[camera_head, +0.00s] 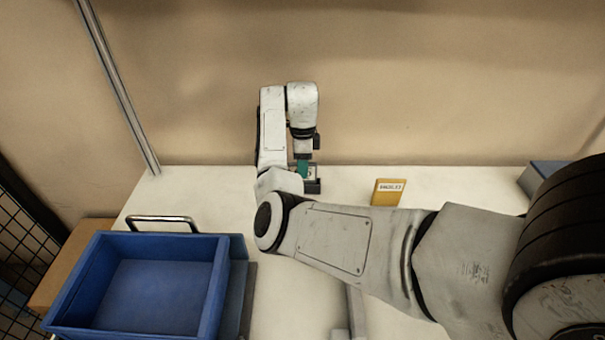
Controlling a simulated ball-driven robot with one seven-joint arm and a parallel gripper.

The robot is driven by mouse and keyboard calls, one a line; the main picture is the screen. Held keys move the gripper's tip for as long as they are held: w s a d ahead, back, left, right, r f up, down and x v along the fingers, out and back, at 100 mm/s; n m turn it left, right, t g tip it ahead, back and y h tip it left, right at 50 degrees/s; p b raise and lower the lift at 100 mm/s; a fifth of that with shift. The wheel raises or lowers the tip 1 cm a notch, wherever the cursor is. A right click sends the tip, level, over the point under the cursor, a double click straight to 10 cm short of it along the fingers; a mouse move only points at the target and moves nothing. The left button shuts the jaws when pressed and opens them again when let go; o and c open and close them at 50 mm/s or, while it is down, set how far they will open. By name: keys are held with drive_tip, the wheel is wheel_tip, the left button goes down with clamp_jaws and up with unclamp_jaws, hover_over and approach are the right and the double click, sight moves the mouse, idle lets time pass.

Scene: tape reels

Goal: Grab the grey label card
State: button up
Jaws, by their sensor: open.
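My gripper (308,165) is over the back of the white table, its dark jaws open and pointing down. A small teal piece (303,168) shows at the jaws, with a small pale grey patch beside it and a dark block (313,187) just below. I cannot tell whether these belong to the gripper or to something on the table. I cannot clearly make out the grey label card; it may be at the jaws or hidden behind my arm. A yellow card (388,191) with a white label stands upright to the right of the gripper, apart from it.
A blue tray (222,287) is at the front left of the white table (450,180), with a metal handle (160,219) behind it. A cardboard box (62,262) is at far left. A grey-blue box (545,172) is at the right. A wall closes the back.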

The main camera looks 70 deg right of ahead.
drive_tip(key=shift+f, duration=0.8)
drive_tip(key=shift+c, duration=0.2)
clamp_jaws()
